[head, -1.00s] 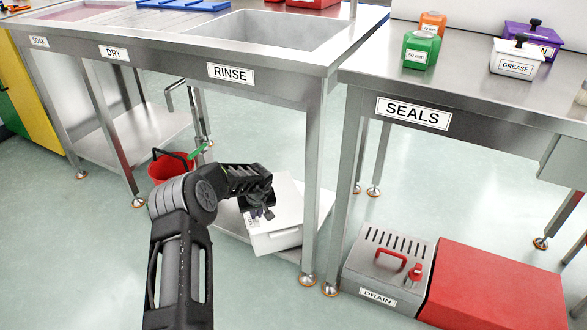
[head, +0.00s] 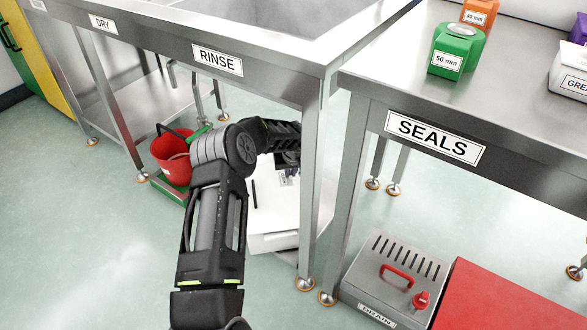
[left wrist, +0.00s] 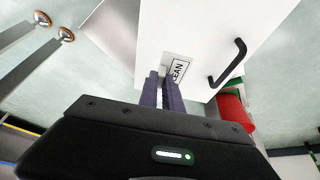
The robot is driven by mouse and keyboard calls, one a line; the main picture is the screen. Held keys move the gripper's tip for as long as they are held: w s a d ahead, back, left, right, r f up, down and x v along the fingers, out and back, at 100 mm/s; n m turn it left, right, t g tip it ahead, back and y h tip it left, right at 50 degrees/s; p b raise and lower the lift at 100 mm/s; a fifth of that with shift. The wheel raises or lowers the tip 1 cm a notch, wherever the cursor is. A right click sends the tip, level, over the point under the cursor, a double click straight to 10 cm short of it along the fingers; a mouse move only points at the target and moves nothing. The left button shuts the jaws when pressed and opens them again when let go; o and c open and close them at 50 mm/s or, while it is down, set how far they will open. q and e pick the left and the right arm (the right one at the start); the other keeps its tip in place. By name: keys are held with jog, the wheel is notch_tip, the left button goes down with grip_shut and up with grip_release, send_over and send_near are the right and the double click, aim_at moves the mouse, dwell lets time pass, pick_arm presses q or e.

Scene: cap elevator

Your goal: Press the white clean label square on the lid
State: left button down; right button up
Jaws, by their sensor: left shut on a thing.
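The white clean label (left wrist: 178,68), with black letters partly covered, shows at the fingertips. In the head view the label (head: 286,180) is small beside my gripper. My left gripper (left wrist: 163,80) is shut on the label at the lid's near part. I cannot tell whether the label touches the lid all over. A black handle (left wrist: 228,62) is on the lid. My right gripper is not in view.
The counter's steel leg (head: 312,180) stands just right of the box. A red bucket (head: 172,158) is on its left. A grey DRAIN box (head: 392,280) and a red block (head: 490,300) stand on the floor at right. The RINSE counter (head: 190,40) overhangs the lid.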

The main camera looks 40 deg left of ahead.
aim_at(291, 181)
pick_arm(q)
jog(key=shift+r+p, duration=0.15)
jog(key=shift+p, duration=0.55)
jog(key=shift+f+b, duration=1.1)
jog(key=shift+f, duration=1.95)
jog(key=shift+f, duration=0.55)
jog(key=c, duration=1.5)
grip_release()
jog(key=shift+o, duration=0.2)
